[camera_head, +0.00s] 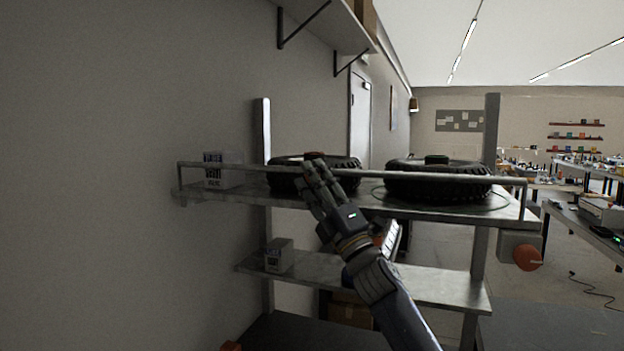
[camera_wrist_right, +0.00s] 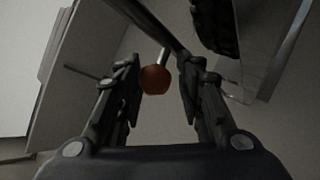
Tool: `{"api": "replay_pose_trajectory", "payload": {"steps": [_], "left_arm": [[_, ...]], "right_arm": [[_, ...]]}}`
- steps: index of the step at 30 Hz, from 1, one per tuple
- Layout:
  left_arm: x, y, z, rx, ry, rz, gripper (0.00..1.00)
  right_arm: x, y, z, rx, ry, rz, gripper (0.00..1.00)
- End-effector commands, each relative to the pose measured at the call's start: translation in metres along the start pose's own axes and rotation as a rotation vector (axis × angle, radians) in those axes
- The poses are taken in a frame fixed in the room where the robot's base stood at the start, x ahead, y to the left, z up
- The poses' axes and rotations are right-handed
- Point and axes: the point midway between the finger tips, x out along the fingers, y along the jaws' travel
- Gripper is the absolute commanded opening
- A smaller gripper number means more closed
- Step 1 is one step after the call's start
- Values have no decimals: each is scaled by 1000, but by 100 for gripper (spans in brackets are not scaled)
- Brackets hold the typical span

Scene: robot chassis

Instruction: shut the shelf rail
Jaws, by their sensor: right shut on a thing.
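The shelf rail (camera_head: 440,178) is a thin grey bar along the front of the upper shelf (camera_head: 440,209), raised a little above its surface. My right gripper (camera_head: 314,172) is at the rail in front of the left tire. The gripper hides part of the rail. My left gripper is not in view.
Two black tires (camera_head: 437,180) and a white box (camera_head: 218,170) are on the upper shelf. A small box (camera_head: 279,256) stands on the lower shelf (camera_head: 440,287). An orange knob (camera_head: 527,258) sticks out below the upper shelf's right end. A wall (camera_head: 100,180) bounds the left.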

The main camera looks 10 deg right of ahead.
Motion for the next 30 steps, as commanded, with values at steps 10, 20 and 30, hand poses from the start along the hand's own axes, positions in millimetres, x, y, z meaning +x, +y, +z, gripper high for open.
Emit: {"api": "replay_pose_trajectory", "payload": {"steps": [10,20,30], "left_arm": [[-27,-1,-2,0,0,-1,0],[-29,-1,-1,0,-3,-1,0],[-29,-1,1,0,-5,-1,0]], "right_arm": [[14,16,12,65,-63,-56,0],[14,14,13,77,-73,-68,0],[14,14,13,80,-72,-68,48]]}}
